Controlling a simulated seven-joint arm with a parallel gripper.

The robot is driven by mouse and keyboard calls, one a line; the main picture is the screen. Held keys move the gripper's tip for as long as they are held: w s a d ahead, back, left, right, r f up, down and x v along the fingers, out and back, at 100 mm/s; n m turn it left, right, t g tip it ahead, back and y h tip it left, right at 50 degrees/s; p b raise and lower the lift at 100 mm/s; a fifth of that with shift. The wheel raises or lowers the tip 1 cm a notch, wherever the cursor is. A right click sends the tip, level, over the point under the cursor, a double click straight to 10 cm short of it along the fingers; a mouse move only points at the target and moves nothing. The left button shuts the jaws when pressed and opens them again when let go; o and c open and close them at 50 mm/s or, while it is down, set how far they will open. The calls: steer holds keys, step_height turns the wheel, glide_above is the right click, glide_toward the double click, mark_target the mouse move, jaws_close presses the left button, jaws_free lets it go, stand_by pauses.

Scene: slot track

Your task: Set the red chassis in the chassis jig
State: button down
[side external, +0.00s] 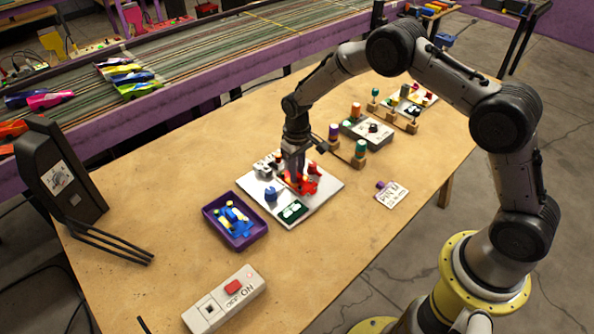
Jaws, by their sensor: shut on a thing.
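The red chassis (303,186) is low over the right part of a white board (325,187) near the middle of the table. My gripper (298,178) points down at it and is shut on it. Its fingertips are small here and partly lost against the red. I cannot tell whether the chassis touches the board or is held just above it. I cannot pick out the chassis jig for sure; the spot under the chassis is hidden by it and by my gripper.
The board also carries a blue piece (271,194) and a dark green plate (292,211). A purple tray (235,243) with blue and yellow parts stands to its left. A grey block (367,132) and wooden peg stands (358,160) are behind right. The front right table is mostly clear.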

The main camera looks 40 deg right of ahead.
steer(key=c, duration=0.7)
jaws_free()
step_height(320, 180, up, 26)
steer(key=s+t, duration=0.2)
steer(key=s+d+r+t, duration=0.1)
steer(key=s+r+t, duration=0.1)
steer(key=s+r, duration=0.7)
steer(key=s+r+t, duration=0.2)
steer(key=s, duration=1.3)
steer(key=s+f, duration=0.4)
steer(key=s, duration=0.1)
steer(key=s+d+f, duration=0.1)
steer(key=s+f, duration=0.1)
steer(key=f, duration=0.1)
steer(key=shift+s, duration=0.25)
